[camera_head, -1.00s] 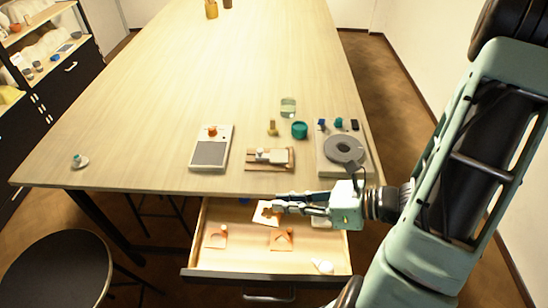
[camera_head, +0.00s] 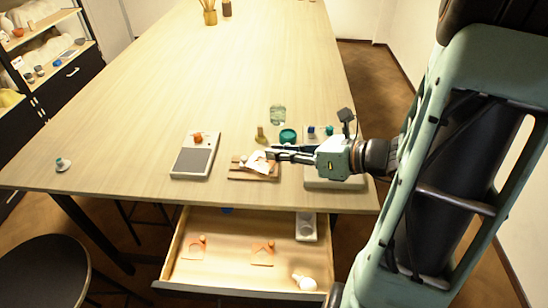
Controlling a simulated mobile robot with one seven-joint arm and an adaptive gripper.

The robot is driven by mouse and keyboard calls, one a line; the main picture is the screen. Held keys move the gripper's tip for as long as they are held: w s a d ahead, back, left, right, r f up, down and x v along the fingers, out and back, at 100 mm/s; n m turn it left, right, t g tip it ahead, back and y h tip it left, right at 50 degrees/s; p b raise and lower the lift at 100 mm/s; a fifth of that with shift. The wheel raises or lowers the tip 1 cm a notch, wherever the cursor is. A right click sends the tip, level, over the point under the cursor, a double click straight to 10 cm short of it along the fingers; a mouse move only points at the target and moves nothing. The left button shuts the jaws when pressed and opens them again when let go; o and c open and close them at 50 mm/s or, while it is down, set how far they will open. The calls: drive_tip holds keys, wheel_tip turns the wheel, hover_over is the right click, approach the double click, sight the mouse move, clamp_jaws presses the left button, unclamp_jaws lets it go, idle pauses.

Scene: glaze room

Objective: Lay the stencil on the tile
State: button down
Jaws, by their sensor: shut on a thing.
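My gripper (camera_head: 272,154) is shut on the stencil (camera_head: 258,162), a thin pale sheet with a knob. It holds the stencil tilted over the brown wooden board (camera_head: 240,175) near the table's front edge. Earlier, a pale block that may be the tile showed on this board; my gripper and the stencil now mostly hide it. I cannot tell whether the stencil touches anything below it.
The open drawer (camera_head: 216,278) below holds orange pieces (camera_head: 262,254) and a white object (camera_head: 303,282). On the table, a grey-topped device (camera_head: 193,160) stands left of the board, a teal cup (camera_head: 288,136) and glass jar (camera_head: 278,115) behind.

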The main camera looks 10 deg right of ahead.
drive_tip(key=w+d+f, duration=0.1)
drive_tip(key=w+f, duration=0.1)
drive_tip(key=w, duration=0.3)
hover_over(279, 164)
drive_tip(key=f, duration=0.6)
drive_tip(key=shift+s+a+p, duration=0.1)
drive_tip(key=shift+s+p, duration=0.2)
drive_tip(key=shift+p, duration=0.05)
drive_tip(key=shift+w+f, duration=0.25)
drive_tip(key=shift+f, duration=1.6)
drive_tip(key=c, duration=2.4)
unclamp_jaws()
drive_tip(key=shift+f, duration=0.15)
drive_tip(key=o, duration=0.4)
drive_tip(key=shift+o, duration=0.2)
